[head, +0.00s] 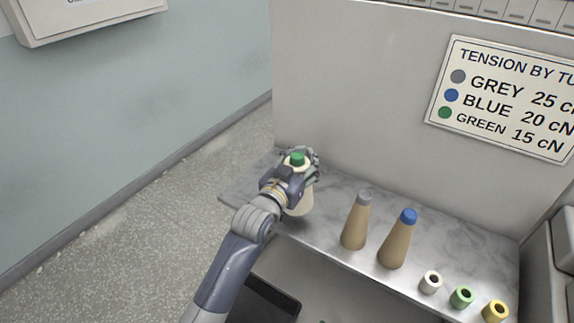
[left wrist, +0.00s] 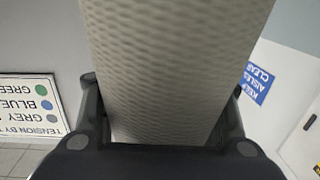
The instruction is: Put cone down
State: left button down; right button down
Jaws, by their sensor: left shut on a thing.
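A cone with a green tip (head: 297,159) and a pale body is in my left gripper (head: 302,168), at the left end of the marble-patterned shelf (head: 330,206). The gripper is shut around the cone's upper part, and the cone looks upright. I cannot tell whether its base touches the shelf. In the left wrist view the cone's pale, textured body (left wrist: 175,60) fills the middle, between the two dark fingers. A tan cone with a grey tip (head: 355,222) and a tan cone with a blue tip (head: 398,241) stand to the right. My right gripper is not in view.
A white bobbin (head: 430,283), a green bobbin (head: 461,298) and a yellow bobbin (head: 495,312) sit at the shelf's right front. A sign (head: 505,97) hangs on the panel behind. A dark tray (head: 262,302) lies below the front edge. Shelf between the held and grey-tipped cones is clear.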

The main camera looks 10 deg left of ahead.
pick_arm(q)
jog(key=w+a+f+b, duration=0.4)
jog(key=w+a+b, duration=0.1)
jog(key=a+b, duration=0.2)
jog(key=shift+f+b, duration=0.15)
jog(key=shift+b, duration=0.4)
jog(key=shift+w, duration=0.1)
jog(key=c, duration=0.8)
grip_release()
jog(key=shift+f, duration=0.15)
jog(key=shift+o, duration=1)
